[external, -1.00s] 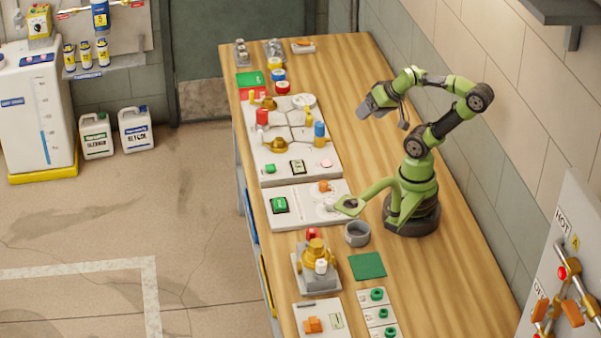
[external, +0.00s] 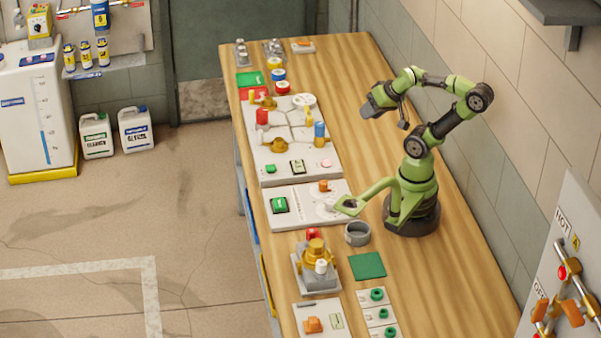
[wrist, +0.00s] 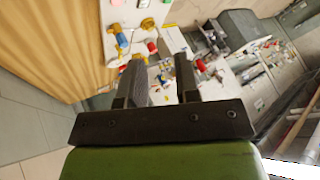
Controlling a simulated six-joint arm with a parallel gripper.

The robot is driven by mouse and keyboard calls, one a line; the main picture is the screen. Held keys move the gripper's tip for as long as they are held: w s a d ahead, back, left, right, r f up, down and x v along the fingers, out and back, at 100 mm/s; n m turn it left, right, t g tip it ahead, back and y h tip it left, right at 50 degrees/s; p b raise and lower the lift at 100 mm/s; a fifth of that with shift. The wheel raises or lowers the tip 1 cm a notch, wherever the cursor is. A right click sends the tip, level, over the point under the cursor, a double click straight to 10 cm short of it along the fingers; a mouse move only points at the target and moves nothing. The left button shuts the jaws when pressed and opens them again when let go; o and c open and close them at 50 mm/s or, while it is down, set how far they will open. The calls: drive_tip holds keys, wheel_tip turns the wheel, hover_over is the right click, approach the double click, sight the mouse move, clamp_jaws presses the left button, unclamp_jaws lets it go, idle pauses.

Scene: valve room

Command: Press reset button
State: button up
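My gripper (external: 372,104) is held in the air over the table, to the right of the white valve panel (external: 285,133). In the wrist view its two dark fingers (wrist: 160,66) stand apart with nothing between them. A small green button (external: 270,168) and a pink round button (external: 326,163) sit on the near edge of the valve panel, either side of a small display (external: 298,167). No reset label can be read, so I cannot tell which is the reset button. My gripper touches none of these.
Brass valve fittings (external: 276,145), a red cylinder (external: 262,116) and a blue cylinder (external: 319,129) rise from the valve panel. The tabletop (external: 350,75) beyond my gripper is clear.

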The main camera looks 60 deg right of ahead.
clamp_jaws()
idle(1.4)
